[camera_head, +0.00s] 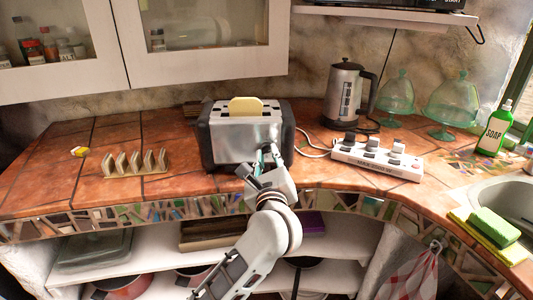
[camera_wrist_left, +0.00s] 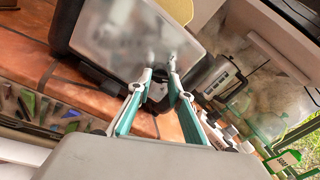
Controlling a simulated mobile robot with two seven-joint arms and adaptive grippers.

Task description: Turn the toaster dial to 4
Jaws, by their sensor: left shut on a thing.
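The silver toaster (camera_head: 232,135) with dark ends stands on the tiled counter, a slice of bread (camera_head: 245,106) showing in its top. Its metal front (camera_wrist_left: 120,35) fills the upper left of the left wrist view, tilted. My left gripper (camera_head: 266,156) is at the lower right of the toaster's front. In the left wrist view its two teal-sided fingers (camera_wrist_left: 159,88) close on the small dark dial (camera_wrist_left: 157,92) low on the toaster. The fingers hide much of the dial, and its pointer and numbers cannot be read. My right gripper is not in view.
A toast rack (camera_head: 136,163) stands to the left. A white power strip (camera_head: 377,158) with several plugs lies to the right, a kettle (camera_head: 345,95) behind it. Green glass domes and a soap bottle (camera_head: 495,128) stand farther right, near the sink. Tiles left of the toaster are mostly clear.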

